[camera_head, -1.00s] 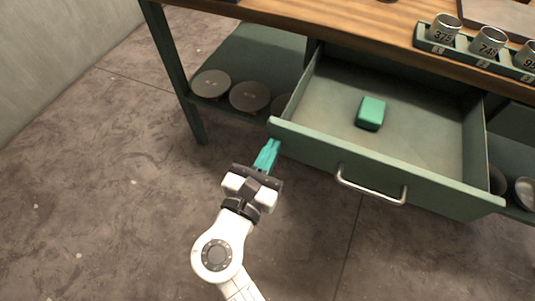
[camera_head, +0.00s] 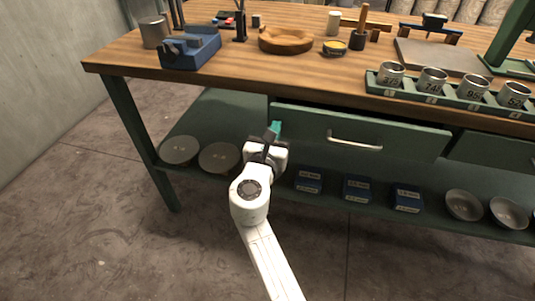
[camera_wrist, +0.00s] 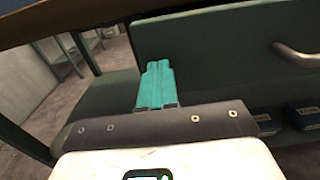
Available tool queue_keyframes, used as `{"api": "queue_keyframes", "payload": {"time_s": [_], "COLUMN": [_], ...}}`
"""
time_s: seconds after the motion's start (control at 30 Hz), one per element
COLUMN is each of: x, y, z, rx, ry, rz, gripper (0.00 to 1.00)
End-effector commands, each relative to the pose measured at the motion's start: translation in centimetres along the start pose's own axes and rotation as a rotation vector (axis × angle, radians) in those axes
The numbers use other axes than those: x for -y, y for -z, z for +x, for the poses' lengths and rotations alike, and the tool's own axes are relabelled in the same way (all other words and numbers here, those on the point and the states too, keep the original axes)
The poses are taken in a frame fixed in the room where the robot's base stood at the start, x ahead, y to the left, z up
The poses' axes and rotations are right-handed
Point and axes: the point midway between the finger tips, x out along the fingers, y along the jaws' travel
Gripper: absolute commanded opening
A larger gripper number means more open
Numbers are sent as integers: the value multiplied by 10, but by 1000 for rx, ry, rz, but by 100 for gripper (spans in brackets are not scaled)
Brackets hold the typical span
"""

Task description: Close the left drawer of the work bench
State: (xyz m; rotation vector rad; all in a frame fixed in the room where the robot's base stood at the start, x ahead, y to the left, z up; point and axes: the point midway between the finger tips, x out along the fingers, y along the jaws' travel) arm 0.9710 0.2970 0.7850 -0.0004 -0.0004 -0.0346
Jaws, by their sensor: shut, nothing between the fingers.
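The left drawer (camera_head: 390,147) of the work bench (camera_head: 130,58) has a green front with a silver bar handle (camera_head: 354,142). In the wrist view the fingers (camera_wrist: 156,84) point at the green front (camera_wrist: 215,50), with the handle (camera_wrist: 297,54) off to the right. I cannot tell whether the fingertips touch the front.
The lower shelf (camera_head: 205,120) holds round dark plates (camera_head: 180,150), small blue boxes (camera_head: 357,189) and metal bowls (camera_head: 464,205). A blue vise (camera_head: 190,48) and a rack of metal cups (camera_head: 432,82) stand on top. The floor (camera_head: 110,240) at left is clear.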

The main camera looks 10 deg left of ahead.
Motion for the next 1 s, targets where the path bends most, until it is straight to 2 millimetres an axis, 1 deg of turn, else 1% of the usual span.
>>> {"api": "queue_keyframes", "payload": {"time_s": [0.03, 0.1, 0.3, 0.63, 1.0], "x": [1, 0, 0, 0, 3], "y": [3, 2, 1, -2, -3], "z": [9, 17, 32, 38, 36], "rx": [1, 0, -1, 1, -1], "ry": [3, 2, 0, -2, 2], "rz": [0, 0, -1, 3, 2], "gripper": [0, 0, 0, 0, 0]}}
